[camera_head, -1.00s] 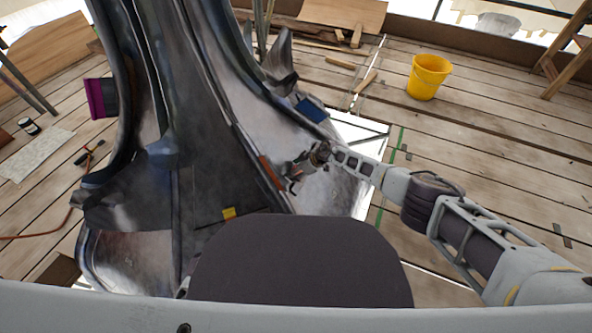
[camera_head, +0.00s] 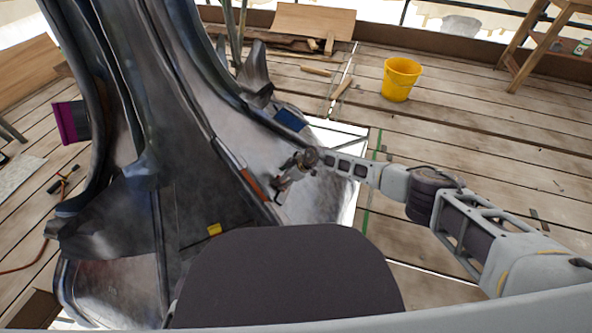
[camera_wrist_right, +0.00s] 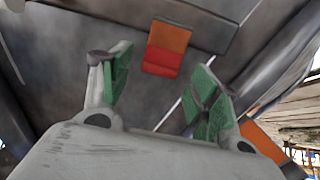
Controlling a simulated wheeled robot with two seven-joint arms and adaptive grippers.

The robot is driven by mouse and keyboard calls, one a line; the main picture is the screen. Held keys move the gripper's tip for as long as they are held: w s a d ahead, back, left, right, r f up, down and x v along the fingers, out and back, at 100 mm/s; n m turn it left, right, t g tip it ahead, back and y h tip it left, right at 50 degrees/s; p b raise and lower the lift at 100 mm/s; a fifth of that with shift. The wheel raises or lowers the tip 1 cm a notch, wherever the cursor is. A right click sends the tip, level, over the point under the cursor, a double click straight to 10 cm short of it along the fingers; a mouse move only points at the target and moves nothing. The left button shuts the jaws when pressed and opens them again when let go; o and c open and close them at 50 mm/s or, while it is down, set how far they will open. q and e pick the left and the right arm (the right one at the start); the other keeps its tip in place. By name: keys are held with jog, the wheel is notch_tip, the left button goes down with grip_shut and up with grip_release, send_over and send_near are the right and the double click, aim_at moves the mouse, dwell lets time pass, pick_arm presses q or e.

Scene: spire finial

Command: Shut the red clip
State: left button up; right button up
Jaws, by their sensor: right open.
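In the right wrist view a clip with an orange upper plate and a red lower flap (camera_wrist_right: 163,62) sits on the grey metal surface, beyond and between my fingertips. My right gripper (camera_wrist_right: 163,88) is open and empty, its green-padded fingers apart and not touching the clip. In the head view my right gripper (camera_head: 282,186) is beside an orange-red strip (camera_head: 252,186) on the spire's dark metal edge. I cannot tell whether this strip is the same clip. My left gripper is not in view.
The large metal spire (camera_head: 190,130) fills the left and middle. It carries a yellow piece (camera_head: 214,230), a blue piece (camera_head: 291,119) and a purple piece (camera_head: 70,122). Another orange piece (camera_wrist_right: 262,140) is near my right finger. A yellow bucket (camera_head: 401,79) stands on the planks behind.

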jog(key=v, duration=0.9)
dwell(0.6)
